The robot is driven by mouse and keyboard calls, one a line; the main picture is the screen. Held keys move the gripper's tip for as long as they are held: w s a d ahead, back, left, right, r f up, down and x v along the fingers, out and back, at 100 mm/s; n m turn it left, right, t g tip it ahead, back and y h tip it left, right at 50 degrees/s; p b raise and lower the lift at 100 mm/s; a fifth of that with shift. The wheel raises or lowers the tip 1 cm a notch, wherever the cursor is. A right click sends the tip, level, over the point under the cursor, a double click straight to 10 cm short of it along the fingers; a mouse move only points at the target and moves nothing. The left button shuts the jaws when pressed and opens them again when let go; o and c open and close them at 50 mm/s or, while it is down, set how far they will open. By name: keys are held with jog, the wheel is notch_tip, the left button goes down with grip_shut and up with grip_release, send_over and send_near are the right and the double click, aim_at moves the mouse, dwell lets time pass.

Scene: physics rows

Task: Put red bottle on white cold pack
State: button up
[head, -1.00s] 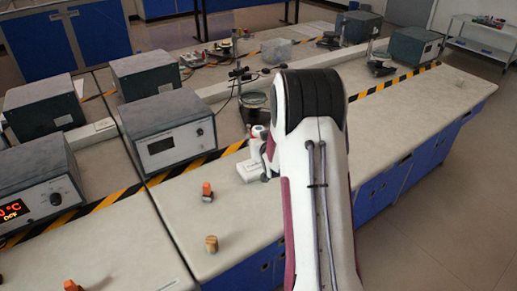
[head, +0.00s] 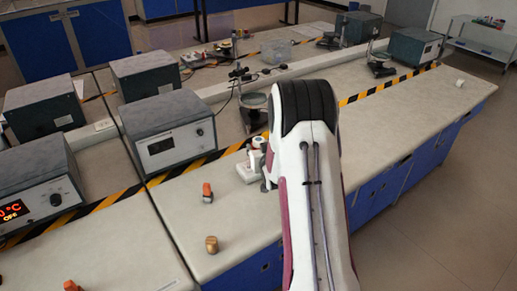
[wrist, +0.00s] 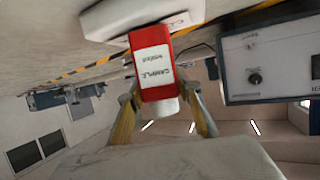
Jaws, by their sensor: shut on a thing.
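The red bottle (wrist: 150,50) has a white label and a white cap. In the wrist view it sits between the two fingers of my gripper (wrist: 160,92), which is shut on it. The wrist picture is upside down, so the bottle looks roughly upright, base towards the white cold pack (wrist: 130,17). The base overlaps the pack's edge in that view; I cannot tell whether they touch. In the head view the cold pack (head: 246,173) lies on the bench just left of my arm. My arm hides most of the gripper and bottle there.
An orange-topped object (head: 207,193) and a small brown cylinder (head: 212,244) stand on the bench left of my arm. Another orange object (head: 72,286) is at the bottom left. Grey instrument boxes (head: 168,130) stand behind striped tape. The bench on the right is mostly clear.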

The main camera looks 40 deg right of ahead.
jog(key=shift+f, duration=0.15)
jog(key=o, duration=1.2)
jog(key=shift+s, duration=0.1)
jog(key=shift+s+r, duration=0.15)
jog(key=shift+r, duration=0.1)
jog(key=shift+v, duration=5.75)
jog(key=shift+a, duration=0.15)
